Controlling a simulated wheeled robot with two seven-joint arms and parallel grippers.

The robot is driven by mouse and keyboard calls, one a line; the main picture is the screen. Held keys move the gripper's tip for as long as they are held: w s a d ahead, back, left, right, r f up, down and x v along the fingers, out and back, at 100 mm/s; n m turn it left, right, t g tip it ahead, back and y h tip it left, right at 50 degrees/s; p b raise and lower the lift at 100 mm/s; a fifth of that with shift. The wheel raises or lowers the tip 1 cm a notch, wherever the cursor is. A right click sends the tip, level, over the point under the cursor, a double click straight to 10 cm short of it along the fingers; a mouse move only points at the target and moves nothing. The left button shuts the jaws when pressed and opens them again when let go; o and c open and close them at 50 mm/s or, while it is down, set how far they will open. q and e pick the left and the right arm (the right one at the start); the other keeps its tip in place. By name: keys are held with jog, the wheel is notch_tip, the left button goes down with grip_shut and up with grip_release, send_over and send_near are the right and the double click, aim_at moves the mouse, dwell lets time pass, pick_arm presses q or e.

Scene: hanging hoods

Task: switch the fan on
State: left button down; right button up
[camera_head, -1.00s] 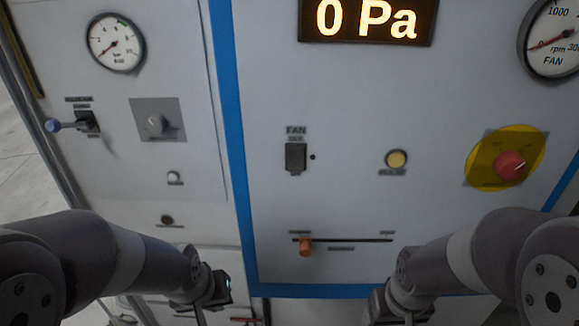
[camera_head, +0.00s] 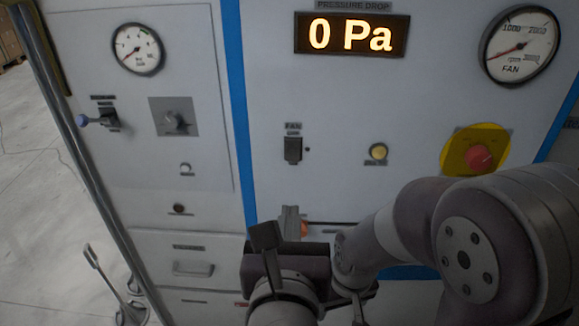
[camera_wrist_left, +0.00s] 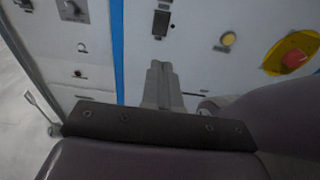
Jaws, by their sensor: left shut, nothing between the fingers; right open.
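The fan switch (camera_head: 293,149) is a small dark rocker under a FAN label on the grey panel, with a small dark dot beside it. It also shows in the left wrist view (camera_wrist_left: 161,22), beyond my fingertips. My left gripper (camera_head: 291,212) is shut and empty, below the switch and apart from it in the picture. Its closed fingers (camera_wrist_left: 159,70) point up toward the switch in the left wrist view. My right gripper (camera_head: 357,308) is low at the bottom edge of the head view, mostly cut off, with nothing seen in it. The fan gauge (camera_head: 521,45) needle sits low.
An orange slider (camera_head: 304,228) is partly hidden behind my left gripper. A yellow button (camera_head: 378,151) and a red knob on a yellow plate (camera_head: 480,157) are to the right. A blue-tipped lever (camera_head: 83,120) juts out at left. The display (camera_head: 352,35) reads 0 Pa.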

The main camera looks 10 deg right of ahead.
aim_at(293, 159)
pick_arm(q)
jog(key=p+x, duration=0.6)
jog(key=x, duration=0.6)
jog(key=shift+w+r+p, duration=0.15)
jog(key=shift+w+p, duration=0.15)
jog(key=shift+w+d+f, duration=0.25)
jog(key=shift+w+f, duration=0.05)
jog(key=shift+w, duration=0.35)
